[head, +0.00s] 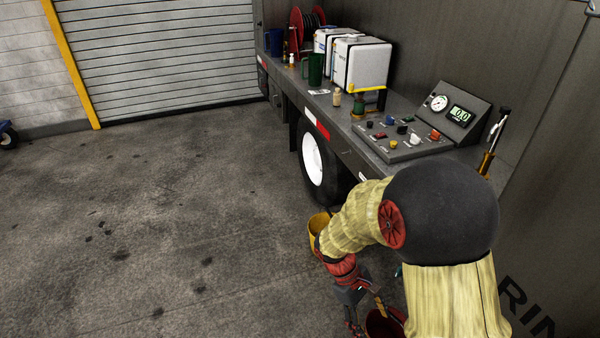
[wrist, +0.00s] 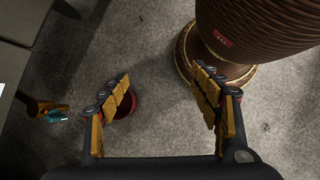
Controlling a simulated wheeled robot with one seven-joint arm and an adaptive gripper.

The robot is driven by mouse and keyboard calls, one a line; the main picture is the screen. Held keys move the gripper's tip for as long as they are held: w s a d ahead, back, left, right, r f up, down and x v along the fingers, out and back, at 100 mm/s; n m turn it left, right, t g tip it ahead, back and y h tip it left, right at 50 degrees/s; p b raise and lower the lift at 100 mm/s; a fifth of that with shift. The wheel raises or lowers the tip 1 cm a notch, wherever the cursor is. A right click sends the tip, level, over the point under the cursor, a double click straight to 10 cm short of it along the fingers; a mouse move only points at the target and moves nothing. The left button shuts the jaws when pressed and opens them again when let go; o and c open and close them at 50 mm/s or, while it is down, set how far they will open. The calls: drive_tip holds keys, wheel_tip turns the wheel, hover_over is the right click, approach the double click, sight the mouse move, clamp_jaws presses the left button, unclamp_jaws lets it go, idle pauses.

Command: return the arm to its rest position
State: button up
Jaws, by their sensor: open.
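My arm, in a cream padded cover with a black joint and red bands, bends down at the lower right of the head view. My gripper (wrist: 162,78) is open in the wrist view, its two yellow-padded fingers wide apart with only grey floor between the tips. In the head view it hangs low beside the loader and is partly cut off by the bottom edge. A red round container (wrist: 128,104) shows behind the left finger. It cannot be told how far below the finger it is.
The loader's bench has a control panel (head: 405,142), a gauge box (head: 450,112), white containers (head: 362,64) and a green mug (head: 313,69). A yellow bucket (head: 316,226) stands by the wheel (head: 312,160), partly behind my arm.

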drive_tip(key=s+r+m+t+y, duration=0.1)
drive_tip(key=s+r+m+t, duration=0.2)
drive_tip(key=r, duration=0.6)
drive_tip(key=s+r+m+t+y, duration=0.2)
drive_tip(key=s+r+m+t, duration=0.1)
drive_tip(key=r, duration=0.6)
drive_tip(key=s+r+m+t+y, duration=0.2)
drive_tip(key=s+r+t, duration=0.1)
drive_tip(key=r, duration=0.7)
drive_tip(key=shift+s+a+m+p, duration=0.15)
drive_tip(key=shift+s+m+p, duration=0.3)
drive_tip(key=shift+s, duration=0.15)
drive_tip(key=shift+c, duration=0.9)
